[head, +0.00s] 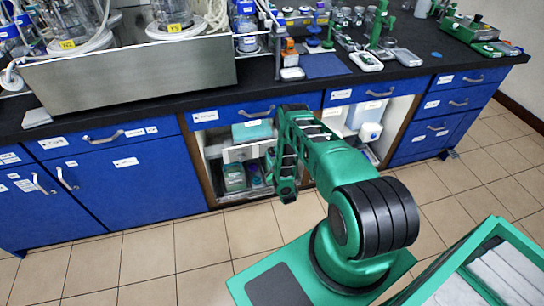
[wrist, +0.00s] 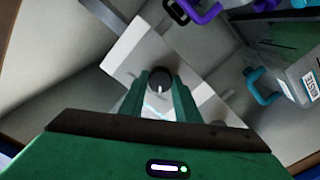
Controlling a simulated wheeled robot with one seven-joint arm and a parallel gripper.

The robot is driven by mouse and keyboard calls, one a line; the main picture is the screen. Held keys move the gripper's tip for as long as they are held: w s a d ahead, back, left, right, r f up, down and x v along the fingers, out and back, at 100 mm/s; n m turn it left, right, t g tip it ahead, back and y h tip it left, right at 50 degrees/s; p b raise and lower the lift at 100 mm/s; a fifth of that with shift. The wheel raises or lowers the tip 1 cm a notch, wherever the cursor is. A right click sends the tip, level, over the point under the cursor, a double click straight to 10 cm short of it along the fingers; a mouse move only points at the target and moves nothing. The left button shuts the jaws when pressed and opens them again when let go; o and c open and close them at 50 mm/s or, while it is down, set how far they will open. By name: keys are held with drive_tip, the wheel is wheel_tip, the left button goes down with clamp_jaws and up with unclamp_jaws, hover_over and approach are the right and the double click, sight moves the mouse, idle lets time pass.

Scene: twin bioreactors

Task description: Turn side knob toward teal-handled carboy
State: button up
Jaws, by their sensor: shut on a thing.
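In the wrist view a dark round knob (wrist: 160,74) with a short white mark sits on a pale panel (wrist: 133,50). The mark points toward the bottom of the picture. My gripper (wrist: 160,84) has one green finger on each side of the knob and is shut on it. A clear carboy (wrist: 300,82) with a teal handle (wrist: 261,88) and a white label is at the right of the wrist view. In the head view my gripper (head: 287,188) is low in front of the open cabinet bay; the knob is hidden there.
A purple handle (wrist: 200,12) is at the top of the wrist view. In the head view, bottles (head: 235,177) stand in the open bay under the black worktop (head: 260,95). The tiled floor (head: 190,255) is clear.

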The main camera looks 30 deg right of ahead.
drive_tip(key=o, duration=1)
drive_tip(key=shift+a, duration=0.1)
drive_tip(key=shift+o, duration=0.2)
drive_tip(key=v, duration=1.1)
drive_tip(key=shift+w, duration=0.1)
